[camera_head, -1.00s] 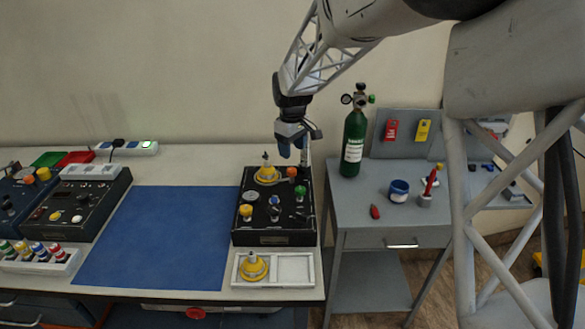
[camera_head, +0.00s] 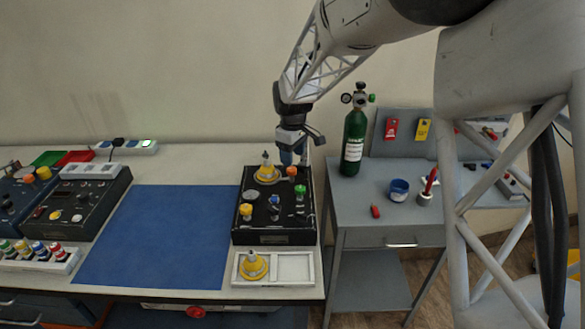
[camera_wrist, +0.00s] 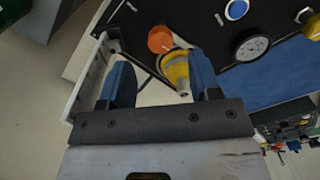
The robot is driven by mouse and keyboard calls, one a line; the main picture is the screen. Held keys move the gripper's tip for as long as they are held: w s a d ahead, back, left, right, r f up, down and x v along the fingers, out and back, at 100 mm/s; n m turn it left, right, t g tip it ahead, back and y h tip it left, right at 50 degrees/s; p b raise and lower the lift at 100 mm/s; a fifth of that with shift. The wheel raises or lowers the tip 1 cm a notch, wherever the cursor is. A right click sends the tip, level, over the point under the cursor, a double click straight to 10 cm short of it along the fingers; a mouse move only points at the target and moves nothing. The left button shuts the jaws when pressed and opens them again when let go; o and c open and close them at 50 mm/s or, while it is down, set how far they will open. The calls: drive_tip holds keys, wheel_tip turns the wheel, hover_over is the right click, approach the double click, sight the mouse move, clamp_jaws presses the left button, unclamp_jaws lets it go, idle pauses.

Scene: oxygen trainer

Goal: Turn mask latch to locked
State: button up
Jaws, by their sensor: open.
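The oxygen trainer, a black box (camera_head: 272,225), stands at the right end of the table. A yellow mask (camera_head: 267,174) sits at its back left; it also shows in the wrist view (camera_wrist: 175,68). An orange knob (camera_head: 291,172) is right of the mask and shows in the wrist view (camera_wrist: 160,39). I cannot tell which part is the mask latch. My gripper (camera_head: 292,159) is above the box's back edge, just behind the orange knob. In the wrist view its blue fingers (camera_wrist: 160,70) are apart, with the mask's tip seen between them, near the right finger. Nothing is held.
Blue (camera_head: 275,199), green (camera_head: 299,190) and yellow-orange (camera_head: 246,210) knobs stand on the box. A white tray (camera_head: 291,283) with a second yellow mask (camera_head: 253,266) lies in front. A green cylinder (camera_head: 353,142) stands on the grey side table to the right. The blue mat (camera_head: 155,235) is clear.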

sight(293, 169)
drive_tip(key=shift+f, duration=2.7)
drive_tip(key=c, duration=0.9)
